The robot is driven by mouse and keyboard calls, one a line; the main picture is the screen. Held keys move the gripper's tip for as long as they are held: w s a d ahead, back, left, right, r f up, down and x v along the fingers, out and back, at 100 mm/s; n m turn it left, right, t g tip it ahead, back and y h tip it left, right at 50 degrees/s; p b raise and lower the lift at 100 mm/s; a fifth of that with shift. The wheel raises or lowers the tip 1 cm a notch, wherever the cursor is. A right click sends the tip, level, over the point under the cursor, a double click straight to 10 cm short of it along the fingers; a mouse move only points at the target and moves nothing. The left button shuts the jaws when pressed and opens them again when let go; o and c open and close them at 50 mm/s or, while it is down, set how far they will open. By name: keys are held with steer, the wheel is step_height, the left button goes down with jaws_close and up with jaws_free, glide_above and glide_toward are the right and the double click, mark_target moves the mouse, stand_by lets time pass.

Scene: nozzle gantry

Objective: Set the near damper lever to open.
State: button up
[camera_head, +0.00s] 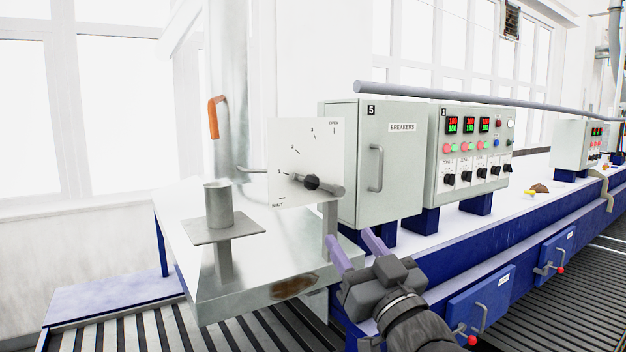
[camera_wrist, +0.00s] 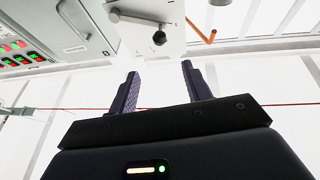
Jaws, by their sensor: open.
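The damper lever (camera_head: 328,188) is a grey bar with a black knob (camera_head: 312,182) on a white dial plate (camera_head: 300,140). The plate is marked SHUT at lower left, numbers along an arc, and OPEN at upper right. The lever lies nearly level, its free end pointing left near the 1 mark. My gripper (camera_head: 354,243) is open and empty, below and right of the plate, apart from the lever. In the wrist view, the knob (camera_wrist: 159,38) and plate (camera_wrist: 178,45) show beyond my open fingers (camera_wrist: 160,74), near the top edge.
The breaker cabinet (camera_head: 385,165) stands close to the right of the dial plate. An orange handle (camera_head: 213,118) is on the duct behind, and a metal cup (camera_head: 218,205) stands at left. A long grey rail (camera_head: 450,98) runs above the cabinets.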

mark_target(315, 187)
steer(key=shift+w, duration=0.1)
steer(key=p+x, duration=0.9)
steer(key=x, duration=0.7)
steer(key=shift+w+a, duration=0.1)
steer(key=shift+w, duration=0.05)
steer(key=shift+w+a+p, duration=0.2)
steer(key=shift+w+p, duration=0.2)
jaws_close()
